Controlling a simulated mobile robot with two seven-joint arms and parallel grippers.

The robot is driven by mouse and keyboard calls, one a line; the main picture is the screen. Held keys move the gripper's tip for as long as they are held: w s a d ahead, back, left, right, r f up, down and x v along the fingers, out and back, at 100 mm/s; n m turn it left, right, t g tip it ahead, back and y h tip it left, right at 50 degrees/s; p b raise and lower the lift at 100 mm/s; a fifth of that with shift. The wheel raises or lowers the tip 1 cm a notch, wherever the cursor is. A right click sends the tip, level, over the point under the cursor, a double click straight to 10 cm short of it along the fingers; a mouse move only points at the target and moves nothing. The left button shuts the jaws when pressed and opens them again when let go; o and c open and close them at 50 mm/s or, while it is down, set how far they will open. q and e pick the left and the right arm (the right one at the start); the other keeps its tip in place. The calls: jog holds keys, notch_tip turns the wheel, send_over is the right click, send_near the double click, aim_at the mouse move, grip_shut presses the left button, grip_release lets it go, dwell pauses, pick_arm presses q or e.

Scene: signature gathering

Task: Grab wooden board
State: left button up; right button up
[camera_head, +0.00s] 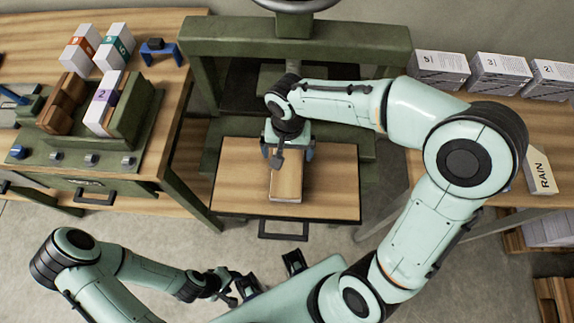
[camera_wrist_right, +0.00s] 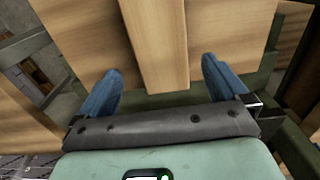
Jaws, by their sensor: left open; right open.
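A small light wooden board (camera_head: 287,184) lies on a larger wooden panel (camera_head: 335,190) on the pulled-out tray of the green press. Its near edge shows several thin layers. My right gripper (camera_head: 288,154) is over the far end of the small board, pointing down. In the right wrist view the small board (camera_wrist_right: 158,45) runs between the two blue fingers of my right gripper (camera_wrist_right: 160,88). The fingers are open, with a gap on each side of the board. My left gripper (camera_head: 233,288) is low at the front, open and empty, away from the board.
The green press frame (camera_head: 300,45) stands behind the tray, which has a dark front handle (camera_head: 283,231). The left table (camera_head: 150,95) carries a green fixture with several paper stacks. The right table (camera_head: 490,130) holds several numbered stacks and a block marked RAIN (camera_head: 540,172).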

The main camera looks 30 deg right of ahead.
aim_at(287, 166)
jog(key=shift+f, duration=0.75)
notch_tip(287, 166, down, 5)
jog(key=shift+s+a+f, duration=0.1)
jog(key=shift+s+a, duration=0.05)
jog(key=c, duration=1)
